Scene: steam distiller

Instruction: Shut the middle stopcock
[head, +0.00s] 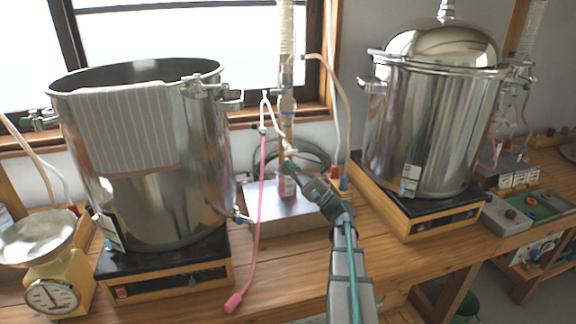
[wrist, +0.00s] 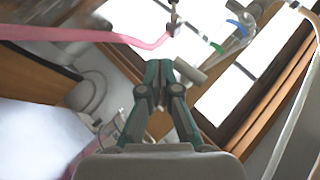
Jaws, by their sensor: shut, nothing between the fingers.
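The glass column (head: 287,108) stands upright in the middle of the head view, with pale and pink tubes around it. My gripper (head: 297,168) is at its lower part, just in front of a small pale fitting (head: 291,152). In the wrist view my gripper (wrist: 160,66) is shut and empty. A grey cylindrical piece (wrist: 190,71), perhaps the stopcock handle, lies right beside the fingertips; I cannot tell whether they touch. The middle stopcock is not clearly made out, and its turn position cannot be read.
A large open pot (head: 205,150) with a striped cloth (head: 125,130) stands left; a lidded pot (head: 430,130) stands right. A pink tube (head: 258,215) hangs left of my gripper. A metal box (head: 270,222) sits below. A yellow scale (head: 55,285) is at far left.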

